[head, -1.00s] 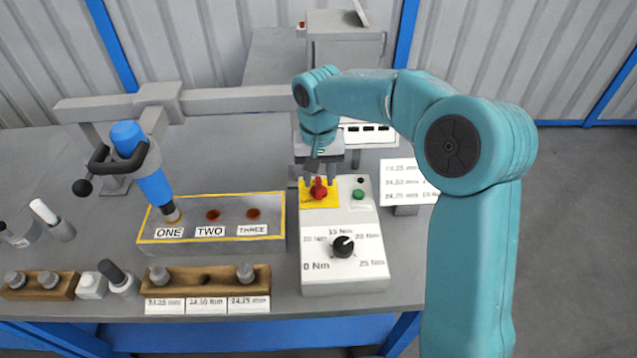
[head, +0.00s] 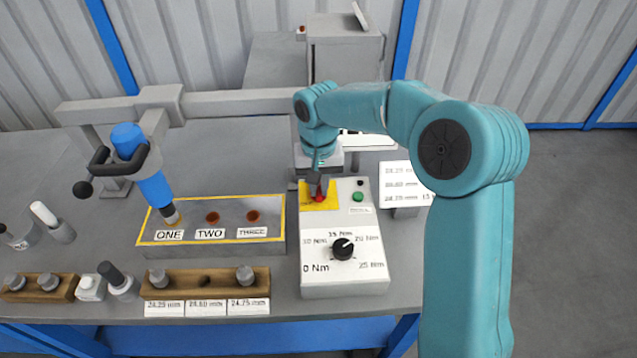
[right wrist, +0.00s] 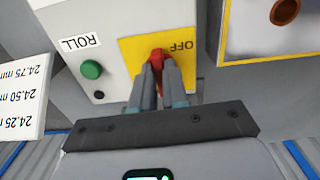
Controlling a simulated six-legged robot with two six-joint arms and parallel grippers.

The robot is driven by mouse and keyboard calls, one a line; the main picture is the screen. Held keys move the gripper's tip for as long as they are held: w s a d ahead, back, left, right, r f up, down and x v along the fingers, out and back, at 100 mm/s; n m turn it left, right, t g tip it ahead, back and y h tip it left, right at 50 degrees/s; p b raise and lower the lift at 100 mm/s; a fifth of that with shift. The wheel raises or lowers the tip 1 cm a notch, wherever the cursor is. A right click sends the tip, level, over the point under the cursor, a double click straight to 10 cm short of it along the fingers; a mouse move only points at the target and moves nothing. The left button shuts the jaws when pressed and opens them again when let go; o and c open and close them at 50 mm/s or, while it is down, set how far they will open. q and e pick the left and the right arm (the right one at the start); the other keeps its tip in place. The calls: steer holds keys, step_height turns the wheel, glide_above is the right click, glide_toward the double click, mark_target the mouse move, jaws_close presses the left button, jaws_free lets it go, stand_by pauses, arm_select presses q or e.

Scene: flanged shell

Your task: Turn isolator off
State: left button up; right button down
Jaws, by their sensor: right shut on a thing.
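The isolator is a red knob (head: 318,197) on a yellow plate (head: 308,205) at the back left of a grey control box (head: 343,283). In the right wrist view the red knob (right wrist: 157,56) sits beside the word OFF on the yellow plate. My right gripper (head: 317,188) reaches down from behind onto the knob. In the right wrist view both fingers of it (right wrist: 160,80) are closed about the knob and hide part of it. My left gripper is in neither view.
A green button (head: 357,196) and a black torque dial (head: 343,247) are on the same box. To its left are a yellow-edged tray (head: 280,215) with numbered holes and a blue tool (head: 153,185). A label stand (head: 398,185) is at its right.

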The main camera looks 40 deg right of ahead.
steer(key=n+p, duration=0.1)
steer(key=n, duration=0.3)
steer(key=shift+d+r+p, duration=0.15)
steer(key=shift+p, duration=0.2)
steer(key=n+p, duration=0.1)
steer(key=n, duration=0.3)
steer(key=shift+d+n, duration=0.1)
steer(key=shift+n, duration=0.2)
steer(key=n+p, duration=0.2)
steer(key=n, duration=0.2)
steer(key=shift+w+n, duration=0.1)
steer(key=shift+n, duration=0.2)
steer(key=shift+w+d+n+p, duration=0.1)
steer(key=shift+n+p, duration=0.6)
steer(key=shift+n, duration=1.5)
steer(key=c, duration=1.1)
jaws_free()
steer(key=shift+c, duration=0.2)
